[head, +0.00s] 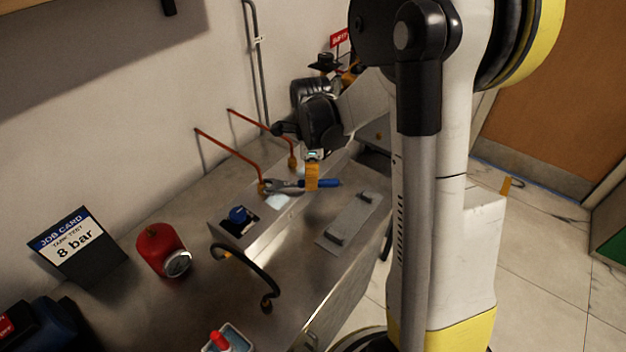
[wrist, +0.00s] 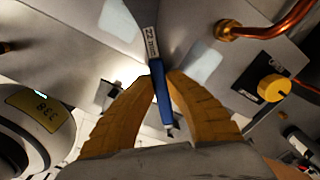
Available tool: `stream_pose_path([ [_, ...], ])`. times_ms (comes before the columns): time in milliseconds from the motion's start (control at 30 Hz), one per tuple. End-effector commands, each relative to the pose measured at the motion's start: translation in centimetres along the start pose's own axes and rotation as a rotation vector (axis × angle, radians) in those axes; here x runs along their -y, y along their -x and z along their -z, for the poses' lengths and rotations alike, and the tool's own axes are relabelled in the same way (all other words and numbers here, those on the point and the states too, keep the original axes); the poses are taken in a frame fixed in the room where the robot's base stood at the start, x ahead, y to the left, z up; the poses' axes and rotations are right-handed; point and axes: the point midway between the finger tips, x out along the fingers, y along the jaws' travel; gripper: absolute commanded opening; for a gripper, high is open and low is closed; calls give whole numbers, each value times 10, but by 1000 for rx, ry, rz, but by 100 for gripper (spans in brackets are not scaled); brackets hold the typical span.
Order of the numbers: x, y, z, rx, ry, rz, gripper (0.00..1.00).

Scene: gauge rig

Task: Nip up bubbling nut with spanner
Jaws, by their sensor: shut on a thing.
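My gripper (head: 312,178) has orange fingers shut on the blue handle of a spanner (head: 290,184). In the wrist view the fingers (wrist: 163,82) pinch the spanner's blue handle (wrist: 159,86), and its shank is marked 22 mm. In the head view the spanner's grey jaw points left and meets or overlaps a brass nut (head: 262,188) under a copper pipe; I cannot tell whether it is around the nut. A second brass nut (head: 292,161) sits farther back. No bubbles can be made out.
A metal block (head: 240,238) carries a blue knob (head: 238,214). A black hose (head: 262,262) arches in front. A red gauge body (head: 160,248) and a job card reading 8 bar (head: 78,245) stand left. A plate with blocks (head: 353,220) lies right. A yellow knob (wrist: 274,87) shows in the wrist view.

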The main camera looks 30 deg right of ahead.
Motion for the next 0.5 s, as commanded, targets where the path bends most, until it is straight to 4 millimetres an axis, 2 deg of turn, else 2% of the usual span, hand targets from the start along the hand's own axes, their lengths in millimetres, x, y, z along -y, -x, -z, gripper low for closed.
stream_pose_path([
  [500,0,0,-10,0,1,0,0],
])
